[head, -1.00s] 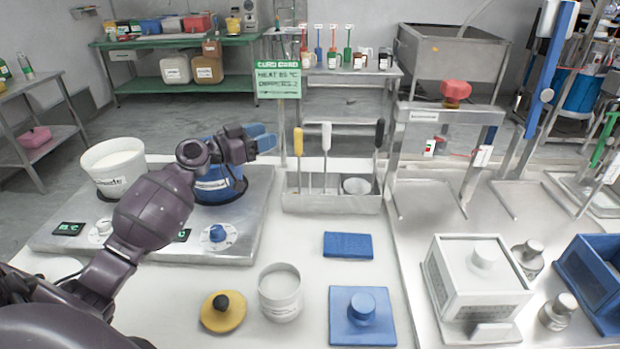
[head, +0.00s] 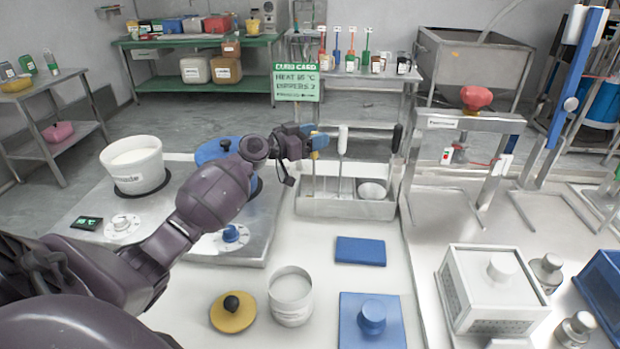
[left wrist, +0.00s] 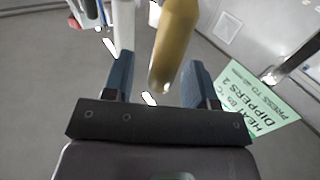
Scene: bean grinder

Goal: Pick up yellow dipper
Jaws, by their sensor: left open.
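The yellow dipper's handle (left wrist: 173,42) stands large between the two blue fingers of my left gripper (left wrist: 158,85) in the left wrist view. The fingers are open, with a gap on each side of the handle. In the head view my left gripper (head: 315,141) is over the left end of the metal dipper holder (head: 345,208) and hides most of the yellow handle. The white-handled dipper (head: 342,138) stands just right of the gripper, and the black-handled dipper (head: 396,138) stands at the holder's right end. My right gripper is not in view.
A white pot (head: 134,168) and a blue pot (head: 214,150) stand on the hot plate at left. A green sign (head: 297,82) rises behind the gripper. A blue pad (head: 360,251), a white container (head: 290,297) and a yellow lid (head: 233,316) lie nearer.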

